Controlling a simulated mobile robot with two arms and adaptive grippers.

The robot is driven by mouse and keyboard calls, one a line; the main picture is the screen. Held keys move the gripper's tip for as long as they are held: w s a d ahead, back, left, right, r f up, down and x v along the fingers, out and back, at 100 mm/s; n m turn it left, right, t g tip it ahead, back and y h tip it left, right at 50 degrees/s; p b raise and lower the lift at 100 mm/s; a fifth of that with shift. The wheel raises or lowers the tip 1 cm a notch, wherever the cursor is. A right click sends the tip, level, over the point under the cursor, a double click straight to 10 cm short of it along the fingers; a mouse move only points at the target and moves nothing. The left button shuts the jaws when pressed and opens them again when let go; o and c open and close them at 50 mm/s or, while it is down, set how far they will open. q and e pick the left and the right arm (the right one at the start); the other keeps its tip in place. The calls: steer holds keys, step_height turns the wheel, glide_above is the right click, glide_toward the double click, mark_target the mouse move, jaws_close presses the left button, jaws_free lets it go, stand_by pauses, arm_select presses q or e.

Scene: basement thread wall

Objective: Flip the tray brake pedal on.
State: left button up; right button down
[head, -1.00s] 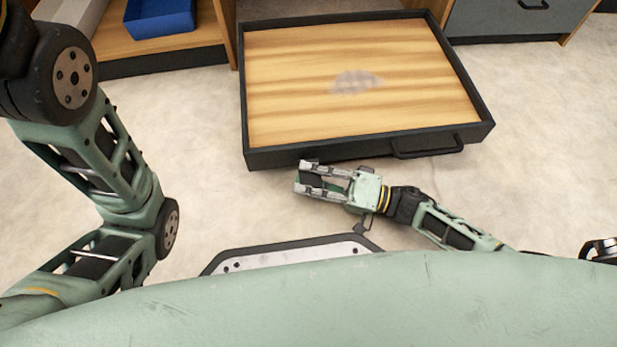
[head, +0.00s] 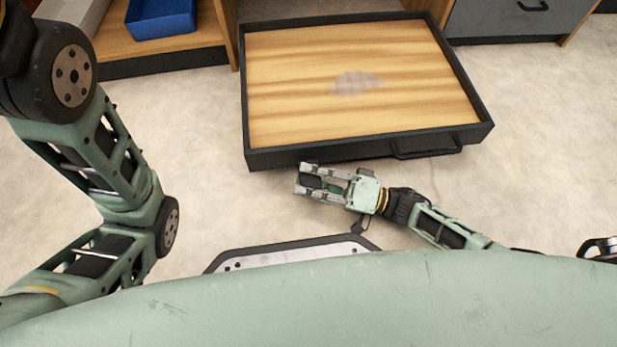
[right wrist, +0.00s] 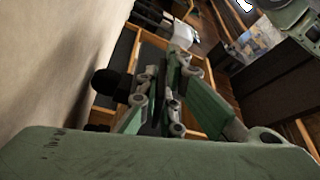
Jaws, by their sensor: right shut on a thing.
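The tray (head: 318,158), a black-rimmed pull-out tray with a wood-grain floor, extends over the floor in the head view. A black handle (head: 428,152) is on its front, right of centre. My right gripper (head: 308,180) is low, just in front of the tray's front face and left of the handle. Its fingers point left, with a dark piece between them. I cannot tell for sure that this piece is the brake pedal; the fingers hide much of it. In the right wrist view the fingers (right wrist: 158,105) show with a black rounded part (right wrist: 106,82) beside them. My left gripper is out of view.
A wooden shelf (head: 178,42) with a blue bin (head: 160,20) stands at the back left. A grey drawer front (head: 500,20) is at the back right. The pale floor (head: 545,130) right of the tray is clear.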

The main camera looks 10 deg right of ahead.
steer(key=c, duration=1.9)
jaws_free()
